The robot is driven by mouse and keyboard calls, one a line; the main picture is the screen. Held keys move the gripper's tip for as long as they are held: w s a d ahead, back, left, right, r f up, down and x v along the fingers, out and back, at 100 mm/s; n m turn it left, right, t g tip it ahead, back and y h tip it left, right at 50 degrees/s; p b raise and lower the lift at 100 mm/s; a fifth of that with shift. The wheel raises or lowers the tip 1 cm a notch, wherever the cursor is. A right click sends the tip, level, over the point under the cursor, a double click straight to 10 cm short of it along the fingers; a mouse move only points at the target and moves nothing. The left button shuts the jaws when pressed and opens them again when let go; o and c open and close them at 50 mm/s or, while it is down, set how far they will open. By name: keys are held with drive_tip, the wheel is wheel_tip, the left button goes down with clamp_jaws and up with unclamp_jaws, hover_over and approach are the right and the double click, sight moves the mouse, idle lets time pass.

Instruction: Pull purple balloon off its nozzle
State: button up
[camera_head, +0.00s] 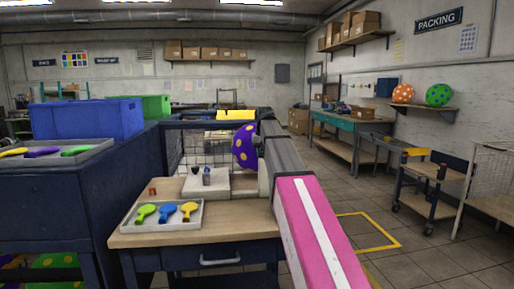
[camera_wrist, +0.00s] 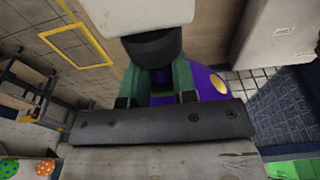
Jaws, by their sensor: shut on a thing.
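The purple balloon (camera_head: 245,146) with yellow dots is inflated and hangs above the wooden workbench, against my arm's far end. In the wrist view the purple balloon (camera_wrist: 206,84) shows behind and between the green fingers. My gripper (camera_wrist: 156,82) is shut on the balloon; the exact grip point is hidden. A black cylinder (camera_wrist: 153,48) on a pale body lies just beyond the fingertips; I cannot tell whether it is the nozzle or whether the balloon touches it. My arm hides the gripper in the head view. A pale stand (camera_head: 207,188) with small upright parts sits on the bench.
A grey tray (camera_head: 160,226) with several flat balloons lies at the bench's front left. A blue cabinet (camera_head: 60,200) stands left, with a blue crate (camera_head: 88,118) on top. A cart (camera_head: 430,185) and wire rack (camera_head: 490,180) stand right. The floor between is open.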

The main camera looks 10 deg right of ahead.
drive_tip(key=shift+w, duration=0.25)
drive_tip(key=shift+w+r, duration=0.1)
drive_tip(key=shift+w, duration=0.4)
wheel_tip(320, 180, up, 17)
idle(1.5)
